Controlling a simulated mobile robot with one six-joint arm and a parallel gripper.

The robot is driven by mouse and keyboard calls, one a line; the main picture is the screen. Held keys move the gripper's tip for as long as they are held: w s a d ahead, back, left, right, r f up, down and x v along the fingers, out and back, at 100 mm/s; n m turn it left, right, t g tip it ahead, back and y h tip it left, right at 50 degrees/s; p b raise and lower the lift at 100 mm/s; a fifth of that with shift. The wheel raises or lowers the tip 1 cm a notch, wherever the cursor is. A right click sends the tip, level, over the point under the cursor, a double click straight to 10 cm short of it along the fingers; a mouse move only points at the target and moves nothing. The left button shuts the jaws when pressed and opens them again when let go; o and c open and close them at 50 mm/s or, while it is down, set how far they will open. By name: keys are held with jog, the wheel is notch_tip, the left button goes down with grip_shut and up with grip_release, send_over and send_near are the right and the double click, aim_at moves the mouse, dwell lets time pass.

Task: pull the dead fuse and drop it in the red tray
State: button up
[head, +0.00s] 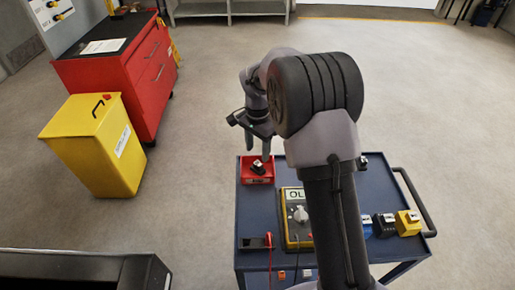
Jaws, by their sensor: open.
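The red tray (247,179) sits at the far left corner of the blue cart top. A small dark piece with a pale top (258,167) is in it; it looks like a fuse, but it is too small to tell whether it is the dead one. My gripper (259,149) points down just above the tray, with its fingers apart. In this view the fingertips come close to the dark piece, and I cannot tell whether they touch it. My arm hides the middle of the cart.
A yellow multimeter (292,211) reading "OL" lies on the cart (247,212). Blue (367,229), black (384,225) and yellow (408,223) blocks stand at its right. A yellow bin (88,150) and red tool cabinet (142,82) stand at left. Open floor surrounds the cart.

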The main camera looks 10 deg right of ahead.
jog(key=shift+r, duration=0.1)
notch_tip(320, 180, up, 17)
jog(key=p, duration=0.7)
jog(key=s+a+r+n+t+b, duration=0.1)
jog(key=s+r+n, duration=0.1)
jog(key=s+r, duration=0.45)
jog(key=s+a+n+t+y+b, duration=0.1)
jog(key=s+n+t, duration=0.1)
jog(key=s, duration=1)
jog(key=s+a+f+n+t+y+b, duration=0.1)
jog(key=s+a+n+t, duration=0.1)
jog(key=s, duration=1)
jog(key=shift+s+f+n+t+b, duration=0.25)
jog(key=shift+s+n+t+b, duration=0.05)
jog(key=shift+s+n+t, duration=0.1)
